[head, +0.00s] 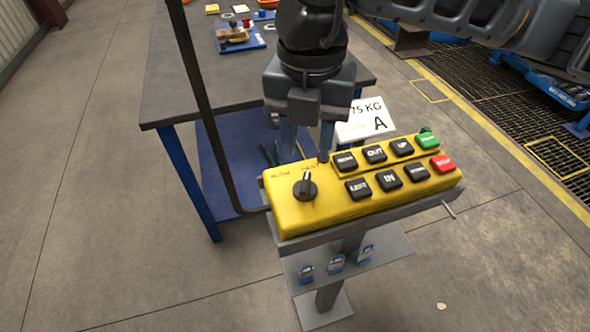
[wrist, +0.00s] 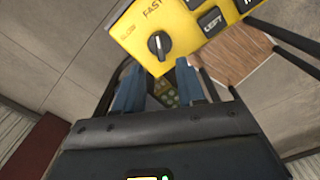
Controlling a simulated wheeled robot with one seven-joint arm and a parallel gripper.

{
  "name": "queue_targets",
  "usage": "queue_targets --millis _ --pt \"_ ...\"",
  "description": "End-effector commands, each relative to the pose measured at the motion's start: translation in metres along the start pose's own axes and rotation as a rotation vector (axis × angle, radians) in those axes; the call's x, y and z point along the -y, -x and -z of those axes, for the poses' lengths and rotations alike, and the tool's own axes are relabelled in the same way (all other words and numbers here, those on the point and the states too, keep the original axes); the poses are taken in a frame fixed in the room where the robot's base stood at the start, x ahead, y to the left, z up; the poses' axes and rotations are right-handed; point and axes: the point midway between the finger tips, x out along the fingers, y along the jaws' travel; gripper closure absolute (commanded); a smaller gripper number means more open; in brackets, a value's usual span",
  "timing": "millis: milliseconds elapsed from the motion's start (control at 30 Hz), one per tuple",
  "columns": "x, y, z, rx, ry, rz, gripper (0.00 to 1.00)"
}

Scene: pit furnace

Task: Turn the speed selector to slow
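The speed selector is a black round knob (head: 305,187) at the left end of the yellow control box (head: 345,210). It also shows in the wrist view (wrist: 159,45), where SLOW is printed to its upper left and FAST above it. The knob's white mark points roughly up, nearer FAST than SLOW. My gripper (head: 306,155) is open and empty, its two blue fingers apart. It hangs above and behind the knob in the head view. In the wrist view my gripper (wrist: 158,64) has its fingertips just below the knob, one to each side, with no contact visible.
Black push buttons (head: 388,180), a green button (head: 427,141) and a red button (head: 443,163) crowd the box right of the knob. A black upright bar (head: 203,100) stands left. A workbench (head: 180,80) with parts is behind. A white sign (head: 366,120) stands behind the box.

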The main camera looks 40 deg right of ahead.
Motion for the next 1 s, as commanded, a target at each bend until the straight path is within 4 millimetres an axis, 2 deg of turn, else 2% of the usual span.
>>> queue_targets --millis 300,500,867,1000 --pt "0.000 -0.045 0.002 -0.007 0.000 0.000 0.61" --pt "-0.001 -0.067 0.002 -0.006 0.002 -0.002 0.61" --pt "-0.001 -0.074 0.002 -0.004 0.004 -0.002 0.61" --pt "-0.001 -0.073 0.002 -0.004 0.004 -0.002 0.73"
